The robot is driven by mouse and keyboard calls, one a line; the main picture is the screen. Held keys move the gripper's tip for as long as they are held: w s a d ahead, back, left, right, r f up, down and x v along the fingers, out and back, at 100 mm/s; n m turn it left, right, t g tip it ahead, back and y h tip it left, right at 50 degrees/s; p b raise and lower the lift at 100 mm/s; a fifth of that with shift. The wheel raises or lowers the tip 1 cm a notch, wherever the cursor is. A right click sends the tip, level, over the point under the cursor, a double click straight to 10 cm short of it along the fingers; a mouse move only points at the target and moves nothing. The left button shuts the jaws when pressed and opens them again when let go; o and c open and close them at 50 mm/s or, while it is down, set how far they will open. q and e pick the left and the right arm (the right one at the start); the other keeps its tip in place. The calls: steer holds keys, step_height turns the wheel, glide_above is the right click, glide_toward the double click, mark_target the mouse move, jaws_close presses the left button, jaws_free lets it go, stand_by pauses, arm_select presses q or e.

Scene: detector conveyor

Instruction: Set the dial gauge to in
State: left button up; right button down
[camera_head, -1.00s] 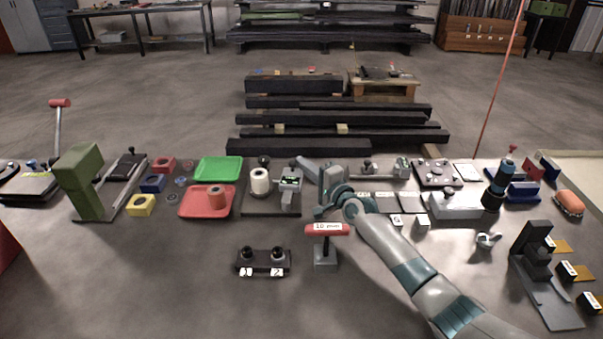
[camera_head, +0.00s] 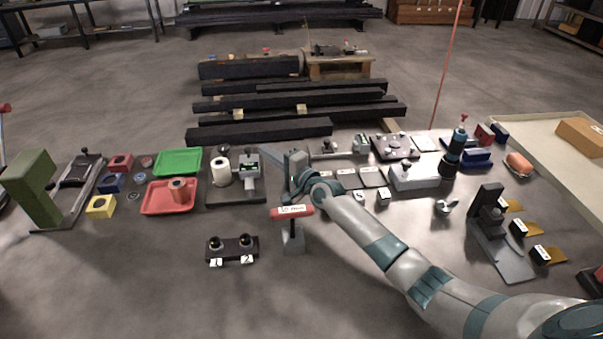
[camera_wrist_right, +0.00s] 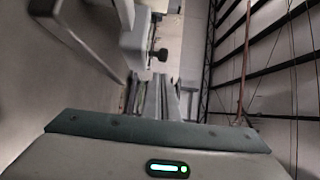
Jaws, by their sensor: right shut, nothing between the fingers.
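The gauge (camera_head: 247,165), a grey upright body with a small lit display, stands on a dark base plate (camera_head: 228,199) left of centre in the head view. A white cylinder (camera_head: 221,172) stands on the same plate at its left. My right gripper (camera_head: 270,160) is just right of the gauge, shut and empty, its fingers pointing left; contact cannot be told. In the right wrist view, a pale device (camera_wrist_right: 135,42) with a black knob (camera_wrist_right: 159,54), probably the gauge, is ahead of the gripper (camera_wrist_right: 163,98). The display's reading is too small to read. My left gripper is out of view.
A two-knob block (camera_head: 232,249) sits in front of the gauge. Green (camera_head: 178,160) and red (camera_head: 156,205) trays lie to the left. Dark beams (camera_head: 260,132) lie behind.

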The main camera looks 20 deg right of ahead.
steer(key=p+v, duration=0.4)
steer(key=v, duration=1.1)
steer(key=shift+s+d, duration=0.15)
steer(key=shift+s, duration=0.05)
steer(key=shift+r, duration=0.1)
